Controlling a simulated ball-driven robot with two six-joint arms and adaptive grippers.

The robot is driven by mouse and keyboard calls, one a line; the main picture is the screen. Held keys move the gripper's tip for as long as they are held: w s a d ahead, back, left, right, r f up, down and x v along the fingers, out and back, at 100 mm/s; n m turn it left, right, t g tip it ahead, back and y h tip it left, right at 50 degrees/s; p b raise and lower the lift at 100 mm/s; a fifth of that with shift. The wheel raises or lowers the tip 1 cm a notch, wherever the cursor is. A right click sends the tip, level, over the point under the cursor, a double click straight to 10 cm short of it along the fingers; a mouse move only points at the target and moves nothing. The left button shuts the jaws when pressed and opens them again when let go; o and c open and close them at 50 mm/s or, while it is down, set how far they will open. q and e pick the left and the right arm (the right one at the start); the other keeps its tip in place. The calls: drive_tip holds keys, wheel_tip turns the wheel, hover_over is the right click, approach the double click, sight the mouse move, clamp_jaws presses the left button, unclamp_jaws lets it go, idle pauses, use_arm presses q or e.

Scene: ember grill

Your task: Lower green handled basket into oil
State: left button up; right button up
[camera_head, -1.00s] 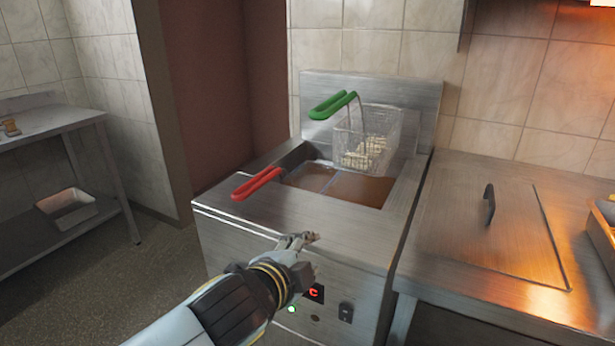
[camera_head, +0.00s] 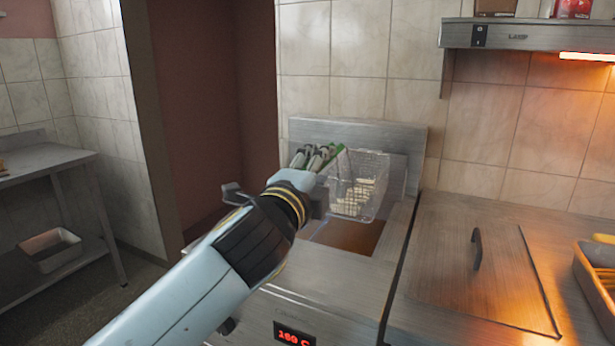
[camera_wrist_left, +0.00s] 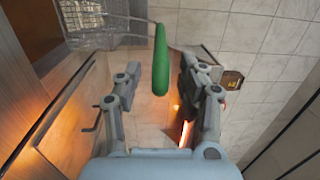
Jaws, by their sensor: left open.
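The wire basket (camera_head: 357,190) holds pale fries and hangs raised at the back of the fryer, above the brown oil (camera_head: 348,236). Its green handle (camera_head: 337,152) is mostly hidden behind my left gripper (camera_head: 318,158) in the head view. In the left wrist view the green handle (camera_wrist_left: 161,62) runs between the two open fingers of my left gripper (camera_wrist_left: 160,85), with gaps on both sides. The basket mesh (camera_wrist_left: 105,22) shows beyond it at upper left. My right gripper is not in view.
The steel fryer (camera_head: 330,285) has a red display (camera_head: 294,336). A counter with a lidded panel (camera_head: 480,265) adjoins on the right, with a yellow-handled tray (camera_head: 597,275) at its edge. A tiled wall stands close behind. A steel shelf table (camera_head: 50,165) stands at left.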

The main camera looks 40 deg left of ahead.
use_arm(q)
drive_tip(key=shift+x, duration=1.25)
clamp_jaws()
drive_tip(key=shift+r, duration=0.1)
wheel_tip(320, 180, up, 5)
drive_tip(key=p, duration=0.5)
drive_tip(key=shift+f, duration=0.2)
